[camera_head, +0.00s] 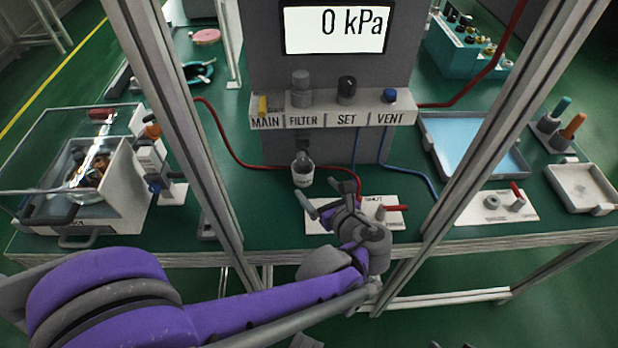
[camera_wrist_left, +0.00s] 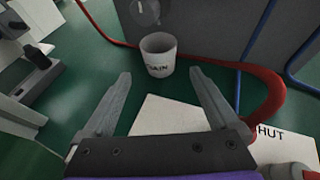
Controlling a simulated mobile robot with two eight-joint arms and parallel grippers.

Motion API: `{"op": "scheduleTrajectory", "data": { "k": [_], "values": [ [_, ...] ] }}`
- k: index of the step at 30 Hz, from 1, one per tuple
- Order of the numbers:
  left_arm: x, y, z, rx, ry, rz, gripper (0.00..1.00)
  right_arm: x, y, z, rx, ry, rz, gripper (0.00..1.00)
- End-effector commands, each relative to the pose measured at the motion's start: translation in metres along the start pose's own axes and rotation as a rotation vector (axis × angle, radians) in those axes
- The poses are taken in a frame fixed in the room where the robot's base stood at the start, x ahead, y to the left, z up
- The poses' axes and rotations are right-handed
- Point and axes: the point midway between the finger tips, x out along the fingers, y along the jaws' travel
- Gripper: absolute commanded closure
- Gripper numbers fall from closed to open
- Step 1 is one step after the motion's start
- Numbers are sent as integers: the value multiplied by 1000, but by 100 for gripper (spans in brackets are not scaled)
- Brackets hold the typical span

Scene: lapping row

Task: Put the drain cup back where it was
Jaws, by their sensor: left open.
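The drain cup (camera_head: 303,172) is a small white cup with dark lettering. It stands upright on the green bench top in front of the grey panel, below the FILTER label. In the left wrist view the drain cup (camera_wrist_left: 158,56) shows an open top, just beyond the fingertips and centred between them. A clear rounded filter bowl (camera_wrist_left: 147,10) is above and behind it, cut off by the frame edge. My left gripper (camera_head: 330,197) is open and empty, on the near side of the cup, above a white plate. It also shows in the left wrist view (camera_wrist_left: 160,76). My right gripper is out of view.
A white labelled plate (camera_head: 322,228) with a red-handled valve lies under my left gripper. A red hose (camera_head: 240,160) and blue tubes (camera_head: 400,168) run near the cup. Frame posts stand left and right. A blue-lined tray (camera_head: 430,152) is at the right.

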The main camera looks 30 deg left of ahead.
Motion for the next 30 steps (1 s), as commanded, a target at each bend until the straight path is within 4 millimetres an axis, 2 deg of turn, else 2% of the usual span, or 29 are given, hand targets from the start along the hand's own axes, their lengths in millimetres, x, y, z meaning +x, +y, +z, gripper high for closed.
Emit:
{"op": "scheduleTrajectory", "data": {
  "k": [3, 8, 30],
  "values": [
    [-18, -1, 0, 0, 0, -3, 6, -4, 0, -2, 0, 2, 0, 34],
    [-27, 0, 0, 0, 0, 0, 6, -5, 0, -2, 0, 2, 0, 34],
    [-27, 0, 0, 0, 0, 0, 6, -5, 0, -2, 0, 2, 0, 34]
  ]
}}
